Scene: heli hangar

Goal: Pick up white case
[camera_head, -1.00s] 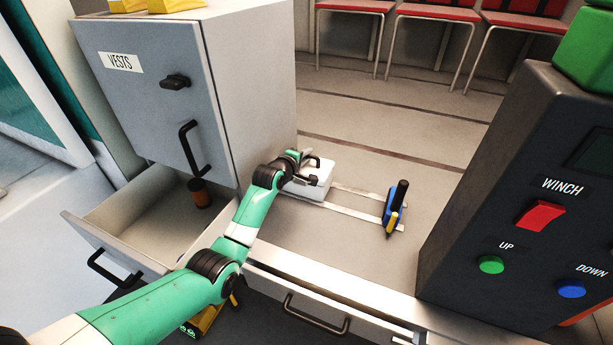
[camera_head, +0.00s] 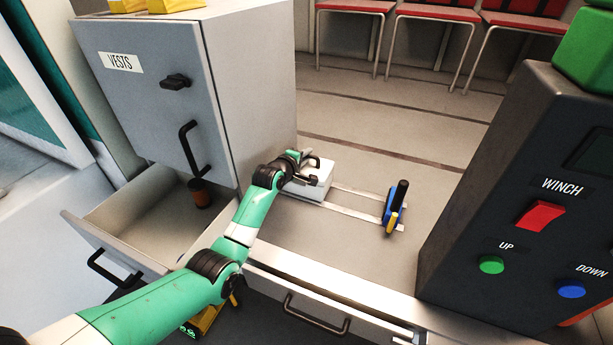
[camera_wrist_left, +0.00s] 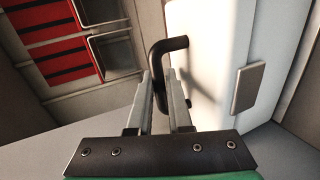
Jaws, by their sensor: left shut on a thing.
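The white case (camera_head: 318,190) lies on the bench top beside the grey cabinet in the head view. My left gripper (camera_head: 308,168) is at its near left side, shut on its black handle. In the left wrist view the handle (camera_wrist_left: 166,62) passes between the two fingers of my left gripper (camera_wrist_left: 160,92). The white side of the case (camera_wrist_left: 215,45) fills the area right of the fingers, with a grey plate on it. The gripper and wrist hide part of the case in the head view. My right gripper is not in view.
A blue tool with a black handle (camera_head: 397,205) stands right of the case. A dark winch panel (camera_head: 520,260) is at right.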

